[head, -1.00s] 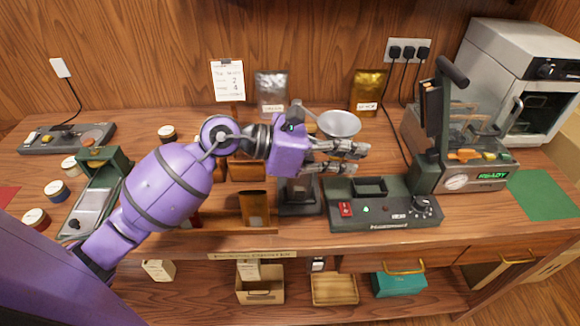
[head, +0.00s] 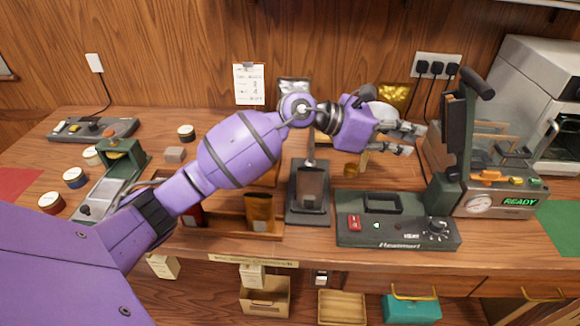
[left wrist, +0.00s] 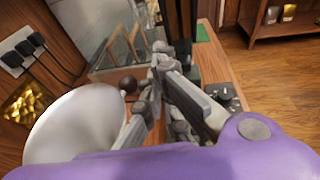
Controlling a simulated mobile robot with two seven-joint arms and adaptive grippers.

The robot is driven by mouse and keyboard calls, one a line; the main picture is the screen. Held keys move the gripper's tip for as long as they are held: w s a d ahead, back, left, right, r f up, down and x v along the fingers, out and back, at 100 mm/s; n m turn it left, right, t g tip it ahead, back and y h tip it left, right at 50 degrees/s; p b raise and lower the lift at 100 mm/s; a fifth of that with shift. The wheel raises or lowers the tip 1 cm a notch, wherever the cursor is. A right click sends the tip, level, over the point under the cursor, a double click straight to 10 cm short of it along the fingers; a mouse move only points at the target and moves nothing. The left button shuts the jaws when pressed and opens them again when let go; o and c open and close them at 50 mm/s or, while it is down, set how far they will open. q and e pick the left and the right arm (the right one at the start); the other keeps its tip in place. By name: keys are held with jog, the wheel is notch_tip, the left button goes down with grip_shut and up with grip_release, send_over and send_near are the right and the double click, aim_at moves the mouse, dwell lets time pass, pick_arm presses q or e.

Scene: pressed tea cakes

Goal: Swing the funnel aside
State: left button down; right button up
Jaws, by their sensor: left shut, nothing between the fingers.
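The funnel (head: 387,112), a pale metal bowl, is mostly hidden behind my left gripper (head: 410,140) in the head view. In the left wrist view the funnel (left wrist: 72,128) is large at lower left, beside the fingers. A dark round knob (left wrist: 128,84) shows near its rim, close to the fingers. My left gripper is shut with nothing between its fingers. Whether it touches the funnel or knob I cannot tell. The dark stand (head: 308,218) with a brown pouch (head: 311,184) is left of and below the gripper. My right gripper is not in view.
The green-black sealer (head: 397,233) stands just below and right of the gripper, with its upright lever (head: 457,130). A machine with a READY display (head: 505,203) is further right. Brown pouches (head: 259,210) stand in a wooden rack at front. The counter's left middle has some free room.

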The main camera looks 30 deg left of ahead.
pick_arm(q)
jog(key=shift+w, duration=0.7)
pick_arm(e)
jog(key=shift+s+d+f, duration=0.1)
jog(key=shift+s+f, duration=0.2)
